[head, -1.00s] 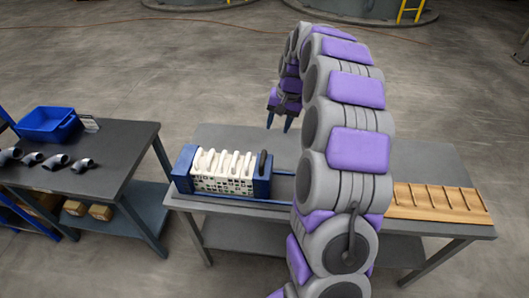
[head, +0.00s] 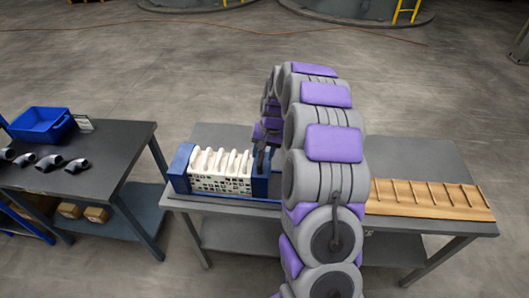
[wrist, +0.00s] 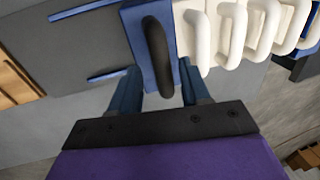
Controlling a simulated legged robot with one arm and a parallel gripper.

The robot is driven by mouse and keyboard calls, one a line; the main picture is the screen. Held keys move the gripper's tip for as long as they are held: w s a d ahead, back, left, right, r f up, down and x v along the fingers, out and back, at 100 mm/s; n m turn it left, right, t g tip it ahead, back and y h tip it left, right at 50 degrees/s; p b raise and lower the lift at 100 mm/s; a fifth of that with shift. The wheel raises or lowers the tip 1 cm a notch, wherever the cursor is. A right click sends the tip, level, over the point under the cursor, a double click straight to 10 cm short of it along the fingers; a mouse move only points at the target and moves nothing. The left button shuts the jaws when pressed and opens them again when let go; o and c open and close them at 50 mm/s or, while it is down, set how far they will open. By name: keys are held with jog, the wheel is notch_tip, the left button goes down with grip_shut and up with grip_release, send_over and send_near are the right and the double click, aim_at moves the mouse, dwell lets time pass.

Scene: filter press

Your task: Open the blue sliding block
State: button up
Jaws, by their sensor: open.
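The blue sliding block (head: 257,178) with a black handle is at the right end of the filter press, against the white plates (head: 222,170). In the wrist view the block (wrist: 141,45) and its dark upright handle (wrist: 159,55) are at top centre. My gripper (wrist: 160,82) is open, with one blue finger on each side of the lower end of the handle. I cannot tell whether the fingers touch it. In the head view the gripper is mostly hidden behind my arm, close to the block.
Blue rails (wrist: 88,10) run away from the block, with free space between them. A wooden slotted rack (head: 430,197) lies on the table's right part. A second table (head: 100,160) at left holds a blue bin (head: 42,123) and pipe elbows (head: 48,162).

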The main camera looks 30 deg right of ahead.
jog(key=shift+a+r, duration=0.1)
jog(key=shift+a, duration=0.6)
jog(key=shift+c, duration=0.5)
jog(key=shift+d, duration=0.8)
jog(key=c, duration=0.6)
jog(key=shift+s, duration=0.1)
grip_shut()
jog(key=shift+a, duration=0.4)
jog(key=shift+d, duration=0.1)
